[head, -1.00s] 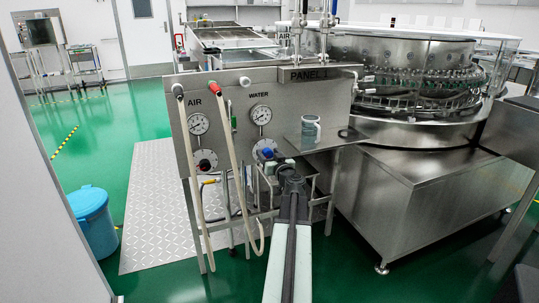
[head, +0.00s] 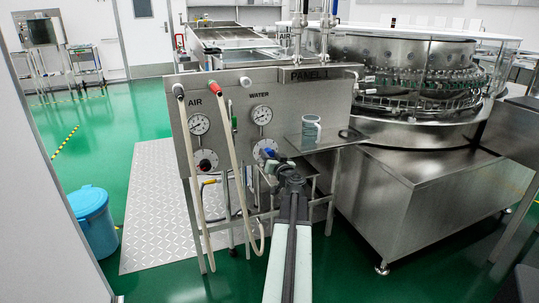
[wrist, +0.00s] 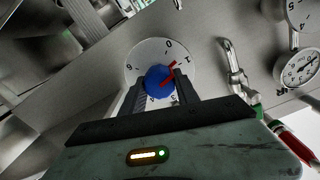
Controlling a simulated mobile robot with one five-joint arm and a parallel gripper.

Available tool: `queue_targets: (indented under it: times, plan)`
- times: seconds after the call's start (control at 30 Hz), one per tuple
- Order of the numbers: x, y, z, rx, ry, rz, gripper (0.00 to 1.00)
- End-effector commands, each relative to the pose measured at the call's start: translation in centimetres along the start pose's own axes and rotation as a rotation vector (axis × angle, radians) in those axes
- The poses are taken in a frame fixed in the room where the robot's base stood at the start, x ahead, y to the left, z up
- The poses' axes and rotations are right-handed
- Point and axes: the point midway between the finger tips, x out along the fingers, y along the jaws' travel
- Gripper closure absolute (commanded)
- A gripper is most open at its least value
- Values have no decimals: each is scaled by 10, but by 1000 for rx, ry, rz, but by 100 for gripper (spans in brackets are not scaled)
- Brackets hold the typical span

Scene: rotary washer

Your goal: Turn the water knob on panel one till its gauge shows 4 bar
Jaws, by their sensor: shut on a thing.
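The blue water knob (wrist: 157,82) sits on a white numbered dial (wrist: 150,50) in the wrist view. Its red pointer points between 0 and 1, nearer the 1. My gripper (wrist: 160,92) is shut on the knob, with one dark finger on each side. In the head view the blue knob (head: 269,153) is partly hidden by my gripper (head: 280,164). The water gauge (head: 261,115) is above the knob on panel one (head: 235,85); its needle is too small to read surely.
The air gauge (head: 199,124) and the air knob (head: 206,163) are to the left. A pale hose (head: 238,165) hangs close to the left of the water knob. A clear mug (head: 311,129) stands on a small shelf to the right. A blue bin (head: 94,222) stands on the floor.

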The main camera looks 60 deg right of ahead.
Motion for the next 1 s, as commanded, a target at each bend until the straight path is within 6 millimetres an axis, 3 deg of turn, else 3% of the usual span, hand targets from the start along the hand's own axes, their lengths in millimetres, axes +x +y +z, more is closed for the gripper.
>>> queue_targets:
  times: [1.0]
  plan:
    - [-2,6,2,956,4,6,100]
